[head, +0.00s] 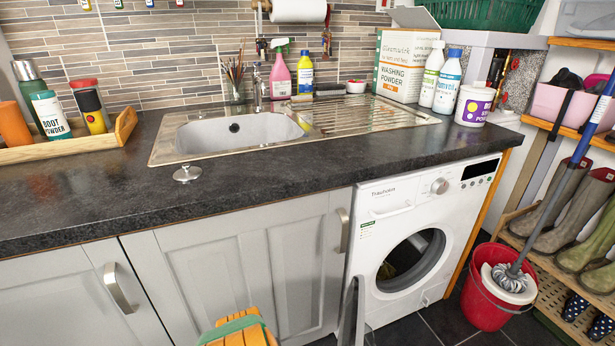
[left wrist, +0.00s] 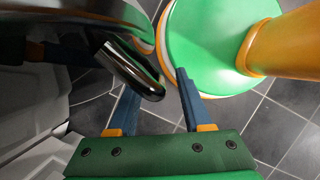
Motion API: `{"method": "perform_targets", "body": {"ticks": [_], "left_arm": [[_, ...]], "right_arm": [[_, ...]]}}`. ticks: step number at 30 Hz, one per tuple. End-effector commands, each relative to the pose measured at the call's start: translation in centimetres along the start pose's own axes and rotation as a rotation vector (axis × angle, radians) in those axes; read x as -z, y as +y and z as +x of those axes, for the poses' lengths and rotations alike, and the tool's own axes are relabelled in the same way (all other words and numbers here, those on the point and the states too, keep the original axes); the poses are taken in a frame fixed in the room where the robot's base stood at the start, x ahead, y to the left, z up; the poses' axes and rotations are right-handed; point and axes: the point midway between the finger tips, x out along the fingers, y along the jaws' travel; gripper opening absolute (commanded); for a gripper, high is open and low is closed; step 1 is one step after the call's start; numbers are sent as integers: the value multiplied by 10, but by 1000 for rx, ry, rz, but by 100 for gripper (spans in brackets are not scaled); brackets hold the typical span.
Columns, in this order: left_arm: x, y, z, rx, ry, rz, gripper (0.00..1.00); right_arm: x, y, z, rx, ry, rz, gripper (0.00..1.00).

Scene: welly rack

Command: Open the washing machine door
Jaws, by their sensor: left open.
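The white washing machine (head: 372,222) stands under the worktop at the right. In the left wrist view, a glossy dark curved part (left wrist: 132,70) lies at the fingertips of my left gripper (left wrist: 158,88), which is open. I cannot tell whether they touch. In the head view only my orange and green left arm shows at the bottom. My right gripper is out of view.
Grey cupboards (head: 245,262) with metal handles flank the machine on the left. A red mop bucket (head: 484,306) stands on the tiled floor at its right, before a boot rack (head: 553,290). A sink (head: 240,130) and bottles occupy the worktop.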

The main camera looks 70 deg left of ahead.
Motion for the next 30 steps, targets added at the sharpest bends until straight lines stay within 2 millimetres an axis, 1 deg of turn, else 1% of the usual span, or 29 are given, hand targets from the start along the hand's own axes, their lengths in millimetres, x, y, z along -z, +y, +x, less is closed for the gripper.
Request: {"method": "perform_targets", "body": {"ticks": [3, 5, 8, 9, 12, 15, 18, 30], "left_arm": [[0, 1, 0, -2, 0, 0, 50], [0, 1, -4, -2, 1, 1, 50], [-2, 1, -25, -2, 2, 1, 50], [-2, 1, -36, -2, 1, 0, 50], [-2, 1, -57, -1, 2, 0, 50], [-1, 0, -69, -1, 1, 1, 50], [0, 0, -72, -1, 0, 1, 50], [0, 0, -71, -1, 0, 0, 50]], "right_arm": [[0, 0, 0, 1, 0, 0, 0], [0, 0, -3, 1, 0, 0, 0], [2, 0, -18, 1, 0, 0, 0], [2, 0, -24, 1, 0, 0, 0], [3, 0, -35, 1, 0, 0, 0], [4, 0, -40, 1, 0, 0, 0], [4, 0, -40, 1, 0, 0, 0], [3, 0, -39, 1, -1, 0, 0]]}}
